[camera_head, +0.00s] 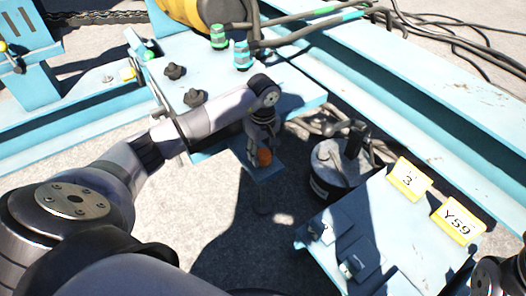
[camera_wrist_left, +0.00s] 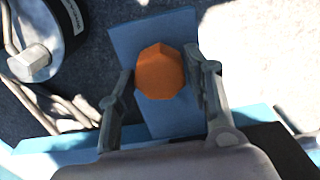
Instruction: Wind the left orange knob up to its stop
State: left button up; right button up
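The orange knob (camera_head: 264,157) sits on a small blue bracket plate (camera_head: 266,173) that sticks out below the blue panel. In the left wrist view the faceted knob (camera_wrist_left: 160,72) lies between the two fingers of my left gripper (camera_wrist_left: 162,88). The fingers stand apart on either side of it; the right finger is very close to the knob, and a gap shows at the left. In the head view my left gripper (camera_head: 262,146) points down over the knob and partly hides it. Part of my right arm (camera_head: 490,275) shows at the lower right corner; its gripper is out of view.
A grey cylindrical canister (camera_head: 340,165) stands right of the bracket. A blue box (camera_head: 385,245) with yellow-framed labels "3" and "Y59" is at the lower right. The blue panel (camera_head: 200,75) carries black knobs and hose fittings. Black hoses run behind.

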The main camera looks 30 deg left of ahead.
pick_arm(q)
jog(key=c, duration=0.7)
jog(key=shift+o, duration=0.2)
jog(key=shift+r+n+p, duration=0.1)
jog(key=shift+n+p, duration=0.2)
jog(key=shift+p, duration=0.05)
